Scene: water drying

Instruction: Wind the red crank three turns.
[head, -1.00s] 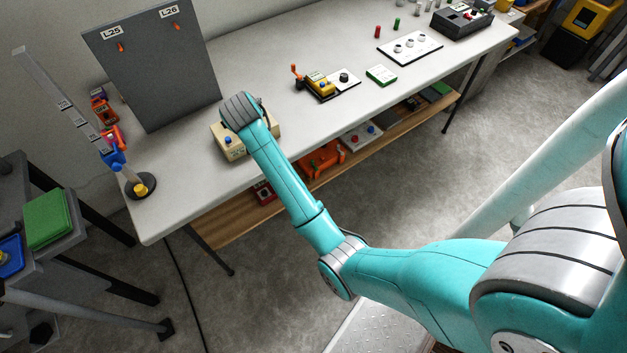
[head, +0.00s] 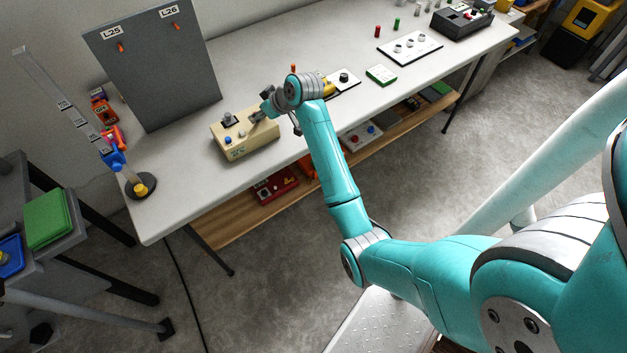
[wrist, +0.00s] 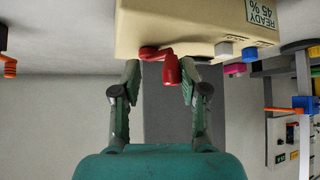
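The red crank (wrist: 172,68) sticks out from the face of a beige box (wrist: 200,22) in the wrist view, with its handle between my fingers. In the head view the beige box (head: 252,149) stands near the table's front edge. The crank cannot be made out there behind my wrist. My gripper (wrist: 160,80) is open, one finger on each side of the handle. The handle lies nearer the right finger; I cannot tell whether they touch. In the head view my gripper (head: 265,112) is at the box's right side.
The white table (head: 180,170) also carries a grey upright panel (head: 165,70) behind the box and a yellow device (head: 328,87) to the right. A green block (head: 381,75) and a white board (head: 410,47) lie farther right. A wooden shelf (head: 225,220) runs below.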

